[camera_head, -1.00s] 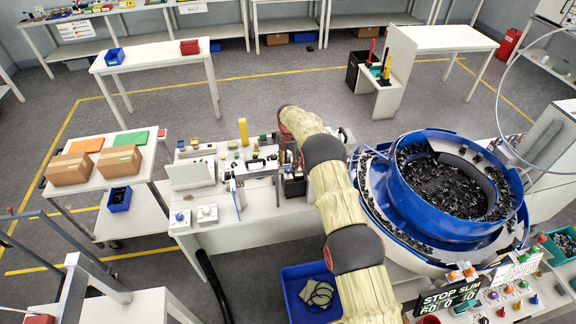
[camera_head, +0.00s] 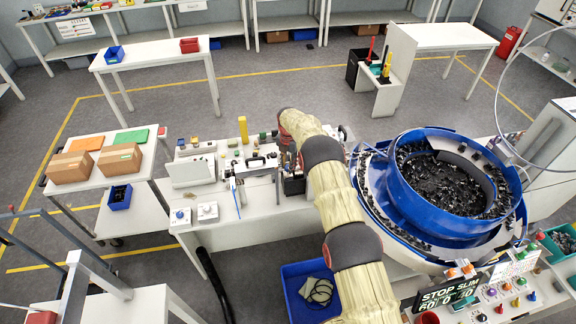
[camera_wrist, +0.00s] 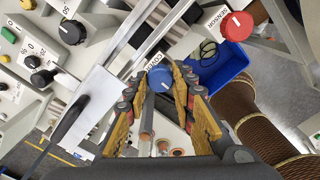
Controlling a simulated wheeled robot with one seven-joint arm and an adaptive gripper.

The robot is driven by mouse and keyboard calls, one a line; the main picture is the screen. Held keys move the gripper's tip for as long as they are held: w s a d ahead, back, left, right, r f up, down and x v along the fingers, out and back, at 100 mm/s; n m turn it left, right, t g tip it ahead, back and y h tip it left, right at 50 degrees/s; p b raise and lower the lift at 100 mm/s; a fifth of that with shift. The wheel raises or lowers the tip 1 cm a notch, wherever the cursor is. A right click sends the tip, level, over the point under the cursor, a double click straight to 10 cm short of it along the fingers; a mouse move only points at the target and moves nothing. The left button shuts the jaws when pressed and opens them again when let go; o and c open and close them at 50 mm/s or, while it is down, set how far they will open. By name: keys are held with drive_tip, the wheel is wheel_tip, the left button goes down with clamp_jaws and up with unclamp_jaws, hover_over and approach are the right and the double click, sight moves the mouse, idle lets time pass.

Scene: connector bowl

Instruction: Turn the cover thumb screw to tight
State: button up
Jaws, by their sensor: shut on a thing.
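The cover thumb screw (camera_wrist: 160,79) is a round blue knob with a pale pointer line in the wrist view. A label partly legible as COVER sits just beyond it. My gripper (camera_wrist: 160,74) has its two yellow-padded fingers on either side of the knob, shut on it. The knob's lower sides and its thread are hidden. In the head view my arm covers the knob and the gripper, so I cannot make out either there.
A red knob (camera_wrist: 236,26) labelled SENSOR stands to the right in the wrist view. Black dials (camera_wrist: 72,32) and a white plate with a black handle (camera_wrist: 70,117) lie left. A blue bin (camera_wrist: 222,66) is below the bench. The blue bowl feeder (camera_head: 400,190) stands right of my arm.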

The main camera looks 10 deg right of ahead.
clamp_jaws()
drive_tip(key=shift+f+b, duration=0.1)
drive_tip(key=shift+b, duration=0.4)
drive_tip(key=m+b, duration=0.3)
drive_tip(key=b, duration=0.1)
drive_tip(key=shift+f, duration=0.15)
drive_tip(key=m+b, duration=0.3)
drive_tip(key=shift+r+m+b, duration=0.25)
drive_tip(key=shift+m+b, duration=0.65)
drive_tip(key=shift+m, duration=0.7)
drive_tip(key=o, duration=0.8)
unclamp_jaws()
drive_tip(key=shift+c, duration=0.2)
